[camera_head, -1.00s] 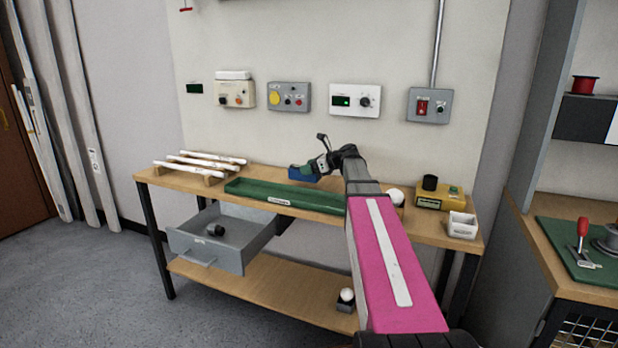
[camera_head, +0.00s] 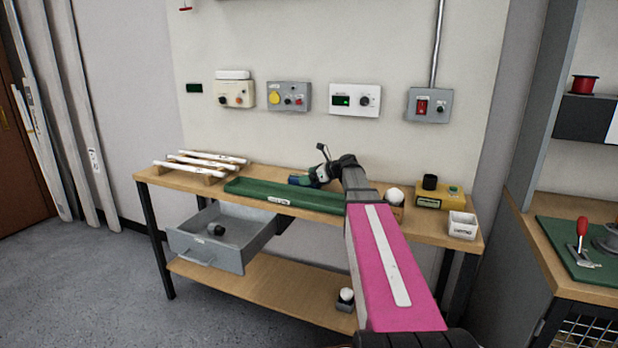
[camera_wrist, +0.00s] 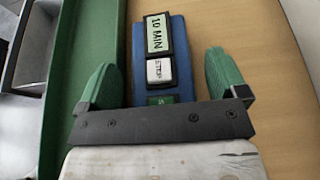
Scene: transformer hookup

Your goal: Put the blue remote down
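The blue remote (camera_wrist: 181,35) lies between my fingertips in the wrist view, with a "10 MIN" display, a white "STEP" button and a green part below. It appears to lie flat on the wooden bench top beside the green tray. In the head view only a small blue part of the remote (camera_head: 297,180) shows behind the tray. My gripper (camera_wrist: 163,78) is open around it, with a gap between each green finger and the remote's sides. It also shows low over the bench in the head view (camera_head: 308,181). The remote's near end is hidden by my gripper.
The long green tray (camera_head: 250,188) lies along the bench's front, left of the remote in the wrist view. White rods (camera_head: 200,168) on a rack stand at the left. A yellow box (camera_head: 440,195) and white bin (camera_head: 462,225) stand right. An open grey drawer (camera_head: 215,245) hangs below.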

